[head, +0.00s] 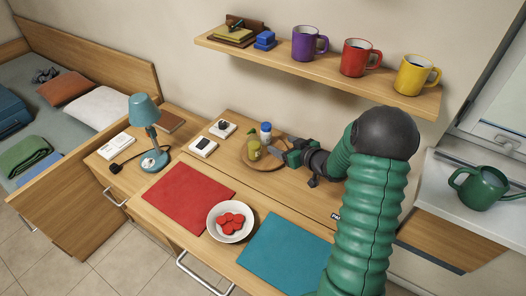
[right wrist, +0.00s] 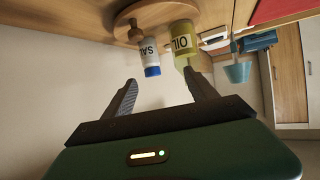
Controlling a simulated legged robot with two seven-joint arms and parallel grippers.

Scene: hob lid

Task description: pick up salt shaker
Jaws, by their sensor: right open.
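The salt shaker (head: 266,132) is white with a blue cap and stands upright on a round wooden board (head: 264,164) near the wall. In the right wrist view, which is upside down, the salt shaker (right wrist: 149,52) shows part of its label. A yellow-green oil bottle (head: 254,149) stands close beside it; it also shows in the right wrist view (right wrist: 183,42). My right gripper (head: 278,147) reaches over the board from the right. In the right wrist view my right gripper (right wrist: 160,78) is open and empty, with the shaker ahead of the gap between its fingers. My left gripper is not in view.
A shelf with purple (head: 305,43), red (head: 358,57) and yellow (head: 415,74) mugs hangs above. A bowl with red pieces (head: 231,221) sits between red (head: 189,197) and teal (head: 284,255) mats. A teal lamp (head: 146,112) stands left.

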